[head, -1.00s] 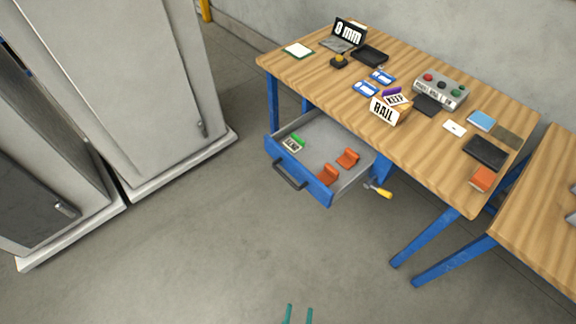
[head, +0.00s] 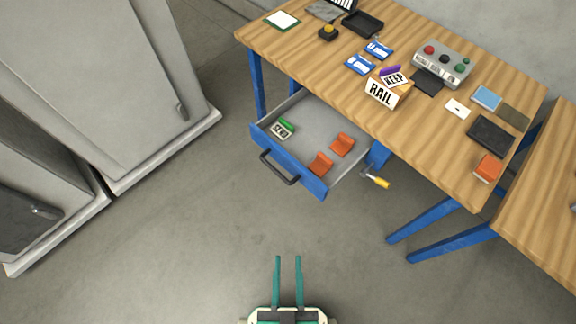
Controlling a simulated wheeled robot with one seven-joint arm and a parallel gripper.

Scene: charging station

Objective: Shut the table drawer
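The table drawer (head: 259,135) has a blue front with a dark bar handle (head: 279,168). It stands pulled out from under the wooden table (head: 330,82).
Grey cabinets (head: 100,80) stand at the left. A yellow-handled tool (head: 376,181) sticks out beside the drawer's right side. A second table (head: 540,200) stands at the right. The floor (head: 190,230) in front of the drawer is clear.

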